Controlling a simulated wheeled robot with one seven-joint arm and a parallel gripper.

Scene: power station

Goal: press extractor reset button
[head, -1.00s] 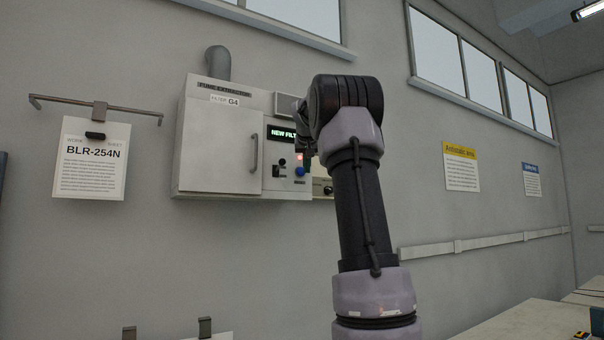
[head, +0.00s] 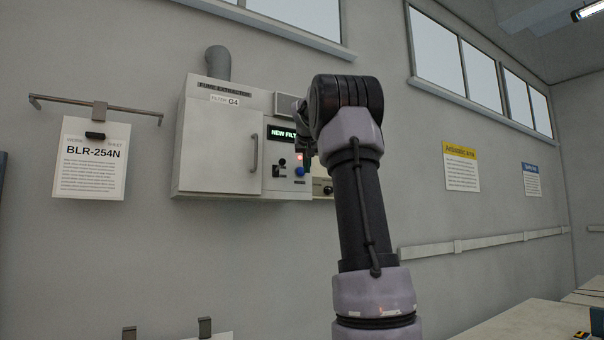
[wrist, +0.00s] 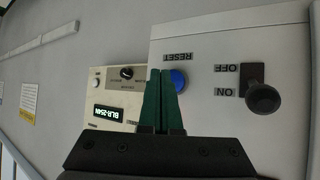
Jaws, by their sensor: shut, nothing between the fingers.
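The fume extractor (head: 222,140) is a grey wall box with a closed door and a lit display reading "NEW FILT", partly hidden by my arm. Its blue reset button (head: 299,171) is on the right-hand panel, below a small red light (head: 299,157). In the wrist view the blue button (wrist: 178,80) shows under the label RESET. My gripper (wrist: 166,72) is shut and empty, its green fingertips overlapping the button's edge in that view. I cannot tell whether they touch it. In the head view my gripper (head: 308,160) is mostly hidden behind my arm, close to the button.
A black ON/OFF switch knob (wrist: 263,97) sits beside the button. A cream unit (wrist: 118,90) with a dial and a BLR-254N display adjoins the extractor. A BLR-254N work sheet (head: 91,160) hangs on the wall at left. A bench (head: 525,322) is at lower right.

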